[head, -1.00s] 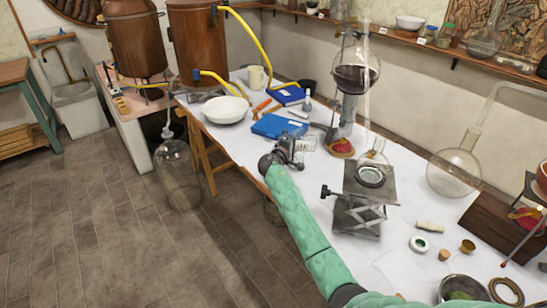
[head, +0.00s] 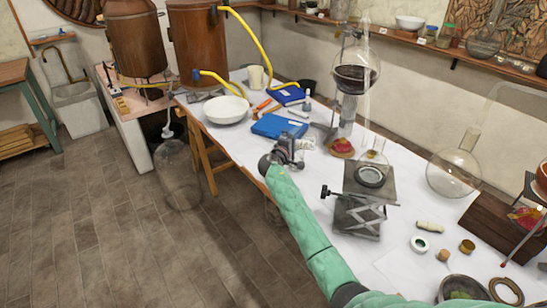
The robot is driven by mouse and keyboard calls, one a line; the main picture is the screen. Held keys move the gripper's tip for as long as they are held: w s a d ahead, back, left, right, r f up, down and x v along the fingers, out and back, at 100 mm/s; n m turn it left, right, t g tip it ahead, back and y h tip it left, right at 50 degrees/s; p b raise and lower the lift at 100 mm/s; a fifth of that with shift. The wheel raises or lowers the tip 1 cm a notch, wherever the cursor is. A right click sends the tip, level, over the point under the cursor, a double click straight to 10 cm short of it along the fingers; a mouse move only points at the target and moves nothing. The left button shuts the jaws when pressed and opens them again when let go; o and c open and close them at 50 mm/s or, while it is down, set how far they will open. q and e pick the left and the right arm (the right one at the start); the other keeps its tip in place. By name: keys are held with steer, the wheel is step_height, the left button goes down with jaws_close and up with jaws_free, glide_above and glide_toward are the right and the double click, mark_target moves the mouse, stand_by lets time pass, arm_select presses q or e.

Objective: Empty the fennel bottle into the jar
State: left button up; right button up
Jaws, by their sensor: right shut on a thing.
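My right gripper (head: 292,150) is over the table's near edge, beside the blue case. It is shut on a small clear bottle (head: 306,143), seen only in part behind the fingers. It seems to be the fennel bottle, but its label and contents cannot be read. A clear glass vessel (head: 273,212) shows below the table edge, partly hidden by my right arm. I cannot tell whether it is the jar. My left gripper is not in view.
The white-topped table holds a blue case (head: 279,127), a white bowl (head: 226,110), a lab jack (head: 360,200) and glass flasks (head: 454,173). A large glass vessel (head: 177,175) stands on the floor at left. The floor at lower left is clear.

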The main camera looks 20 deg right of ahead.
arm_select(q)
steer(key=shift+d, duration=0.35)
arm_select(e)
steer(key=shift+r+n, duration=0.2)
steer(key=shift+n, duration=0.1)
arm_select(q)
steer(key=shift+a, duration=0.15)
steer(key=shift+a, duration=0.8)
arm_select(e)
steer(key=shift+r+n+t, duration=0.15)
steer(key=shift+n+t, duration=0.15)
steer(key=shift+t, duration=0.1)
steer(key=shift+a+r, duration=0.1)
steer(key=shift+r+n+h, duration=0.2)
steer(key=shift+n+h, duration=0.1)
steer(key=shift+n, duration=0.2)
steer(key=shift+a, duration=0.1)
